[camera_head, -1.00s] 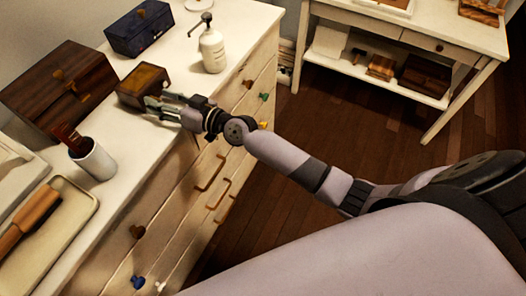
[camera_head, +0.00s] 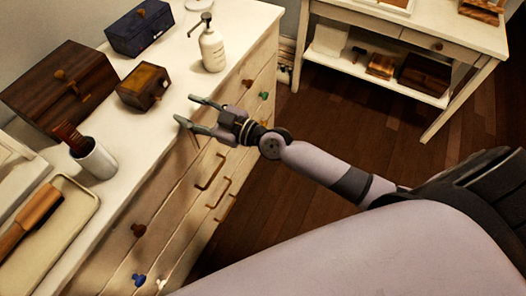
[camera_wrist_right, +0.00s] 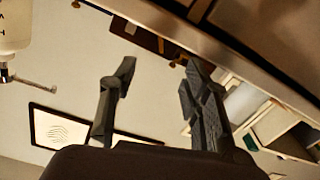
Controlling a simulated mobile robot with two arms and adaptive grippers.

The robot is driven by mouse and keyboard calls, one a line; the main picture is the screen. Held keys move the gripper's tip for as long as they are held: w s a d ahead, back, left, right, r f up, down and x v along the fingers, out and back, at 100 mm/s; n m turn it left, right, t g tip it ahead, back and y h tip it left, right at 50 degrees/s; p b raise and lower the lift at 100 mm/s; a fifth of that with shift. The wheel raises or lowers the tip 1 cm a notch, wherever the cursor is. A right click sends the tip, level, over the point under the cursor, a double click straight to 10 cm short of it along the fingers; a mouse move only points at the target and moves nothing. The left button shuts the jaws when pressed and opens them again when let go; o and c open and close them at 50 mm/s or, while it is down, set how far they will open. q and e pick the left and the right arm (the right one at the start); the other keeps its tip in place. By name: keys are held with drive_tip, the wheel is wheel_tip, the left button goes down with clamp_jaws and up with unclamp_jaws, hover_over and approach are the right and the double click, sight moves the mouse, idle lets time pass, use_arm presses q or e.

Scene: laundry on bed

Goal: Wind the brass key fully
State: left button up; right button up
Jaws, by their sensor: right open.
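A small dark wooden box with a brass-coloured top (camera_head: 143,86) sits on the white dresser. A tiny brass-coloured piece shows at its front right side; it is too small for me to tell if it is the key. My right gripper (camera_head: 184,108) is open and empty, to the right of the box near the dresser's front edge, with a gap between fingertips and box. In the right wrist view its two fingers (camera_wrist_right: 160,72) stand apart with nothing between them. My left gripper is not in view.
A large wooden box (camera_head: 60,92), a blue box (camera_head: 140,28), a white pump bottle (camera_head: 212,50), a white cup (camera_head: 95,160) and a tray (camera_head: 72,212) stand on the dresser (camera_head: 150,140). Drawer knobs and handles stick out in front. A side table (camera_head: 410,35) stands at the back right.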

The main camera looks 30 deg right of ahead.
drive_tip(key=b+v, duration=0.2)
drive_tip(key=v, duration=0.7)
drive_tip(key=d+f+m+g+h+p, duration=0.1)
drive_tip(key=d+f, duration=0.4)
drive_tip(key=f, duration=0.5)
drive_tip(key=d+f+m+g+h+p, duration=0.1)
drive_tip(key=d+f+m+h+p, duration=0.2)
drive_tip(key=f, duration=0.8)
drive_tip(key=shift+d+h+p, duration=0.7)
drive_tip(key=shift+d+h, duration=0.4)
drive_tip(key=shift+h, duration=0.4)
drive_tip(key=shift+w+f, duration=0.1)
drive_tip(key=shift+w, duration=0.05)
